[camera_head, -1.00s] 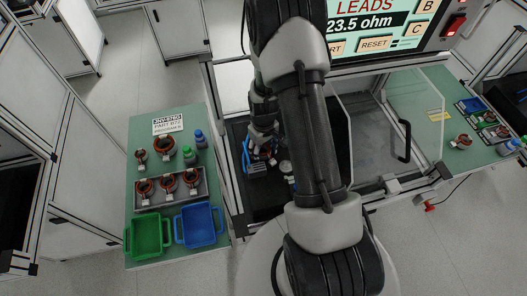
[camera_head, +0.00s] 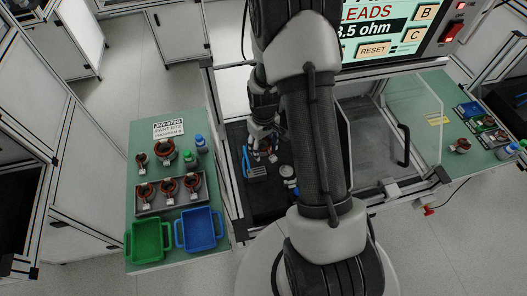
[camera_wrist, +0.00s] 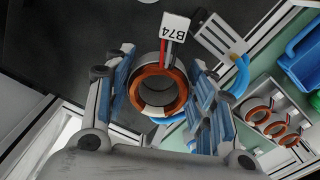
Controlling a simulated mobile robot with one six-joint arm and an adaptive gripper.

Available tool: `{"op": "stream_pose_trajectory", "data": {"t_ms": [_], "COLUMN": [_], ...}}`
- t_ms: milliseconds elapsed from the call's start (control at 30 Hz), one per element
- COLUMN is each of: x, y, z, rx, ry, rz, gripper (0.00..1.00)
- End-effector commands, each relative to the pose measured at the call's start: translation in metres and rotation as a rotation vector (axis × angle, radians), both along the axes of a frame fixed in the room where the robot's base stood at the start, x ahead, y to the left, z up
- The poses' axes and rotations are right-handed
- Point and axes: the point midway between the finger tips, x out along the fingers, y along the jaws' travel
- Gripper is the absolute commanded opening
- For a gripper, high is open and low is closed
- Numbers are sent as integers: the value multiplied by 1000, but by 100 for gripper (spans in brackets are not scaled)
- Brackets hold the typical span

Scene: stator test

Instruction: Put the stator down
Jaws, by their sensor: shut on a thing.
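The stator (camera_wrist: 165,76), a copper-coloured ring around a grey core, sits between the blue-padded fingers of my gripper (camera_wrist: 160,70) in the wrist view. Red and white leads run from it to a white tag (camera_wrist: 175,27) marked B74. In the head view my gripper (camera_head: 263,143) is inside the test enclosure, over its black floor (camera_head: 264,208). The stator shows only small and partly covered there. I cannot tell whether the stator touches the floor.
A green table (camera_head: 143,203) on the left bears several stators, bottles, a grey tray (camera_head: 150,208), a green bin (camera_head: 147,240) and a blue bin (camera_head: 199,229). The enclosure's clear door (camera_head: 375,135) stands right of my arm. The right table (camera_head: 425,95) holds more parts.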

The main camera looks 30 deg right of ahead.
Motion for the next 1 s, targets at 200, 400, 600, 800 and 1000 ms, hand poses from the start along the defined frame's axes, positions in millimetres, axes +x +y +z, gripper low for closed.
{"op": "stream_pose_trajectory", "data": {"t_ms": [200, 400, 600, 800, 1000], "x": [1, 1, 1, 0, 2], "y": [0, 0, 0, 0, 18], "z": [64, 112, 138, 145, 123], "rx": [-2, -1, -1, 0, 0], "ry": [-6, -5, -3, 0, 0], "rz": [0, 0, 0, 0, -10], "gripper": [10, 10, 10, 10, 10]}}
